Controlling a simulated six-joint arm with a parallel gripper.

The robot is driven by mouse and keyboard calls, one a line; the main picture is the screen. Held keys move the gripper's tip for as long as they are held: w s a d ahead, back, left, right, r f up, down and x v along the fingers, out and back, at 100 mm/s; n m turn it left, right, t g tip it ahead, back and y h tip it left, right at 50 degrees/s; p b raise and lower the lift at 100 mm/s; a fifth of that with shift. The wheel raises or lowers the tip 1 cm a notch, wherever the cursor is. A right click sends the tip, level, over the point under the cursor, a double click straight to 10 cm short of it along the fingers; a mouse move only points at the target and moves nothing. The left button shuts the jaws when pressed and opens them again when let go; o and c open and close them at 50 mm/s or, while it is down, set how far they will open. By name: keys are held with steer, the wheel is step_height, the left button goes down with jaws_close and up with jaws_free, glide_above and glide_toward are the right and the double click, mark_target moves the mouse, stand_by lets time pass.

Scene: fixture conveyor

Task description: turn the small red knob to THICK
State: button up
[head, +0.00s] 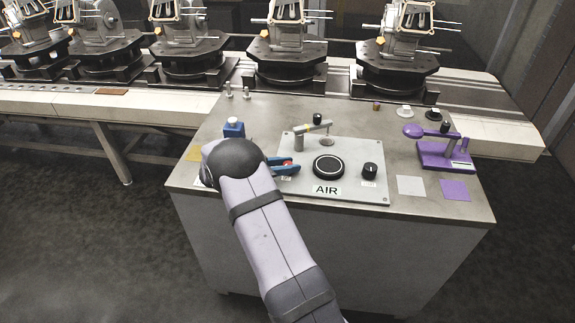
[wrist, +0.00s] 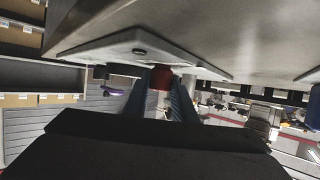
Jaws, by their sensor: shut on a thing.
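The small red knob (head: 287,162) is on the left part of the light panel (head: 350,190). Only a bit of its red top shows in the head view. My gripper (head: 285,166) has blue fingers and reaches it from the left. In the wrist view the red knob (wrist: 160,77) sits between the tips of the two blue fingers (wrist: 160,90), which are shut on it. The knob's pointer and any THICK mark cannot be made out; my arm and fingers cover part of that area.
Beside the knob are a large black dial (head: 328,167) above an AIR label (head: 326,190), a black knob (head: 370,171) and a lever (head: 312,130). A blue block (head: 234,130) and a purple stand (head: 445,155) flank the panel. A conveyor (head: 490,90) with fixtures runs behind.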

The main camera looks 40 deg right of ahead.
steer(key=shift+w+m+g, duration=0.1)
steer(key=shift+m+g, duration=0.5)
steer(key=shift+d+m+g+b, duration=0.1)
steer(key=shift+m+g+b, duration=0.35)
steer(key=shift+m+g, duration=0.7)
steer(key=shift+g, duration=0.35)
steer(key=m+g+y+b, duration=0.1)
steer(key=m+b, duration=0.1)
steer(key=b, duration=0.1)
steer(key=shift+w+g, duration=0.15)
steer(key=shift+g, duration=0.25)
steer(key=shift+r+m+g+y+b, duration=0.2)
steer(key=shift+m+g+y+b, duration=0.15)
steer(key=shift+b, duration=0.35)
steer(key=o, duration=1)
steer(key=shift+o, duration=0.2)
steer(key=shift+s+f, duration=0.15)
steer(key=shift+s, duration=0.05)
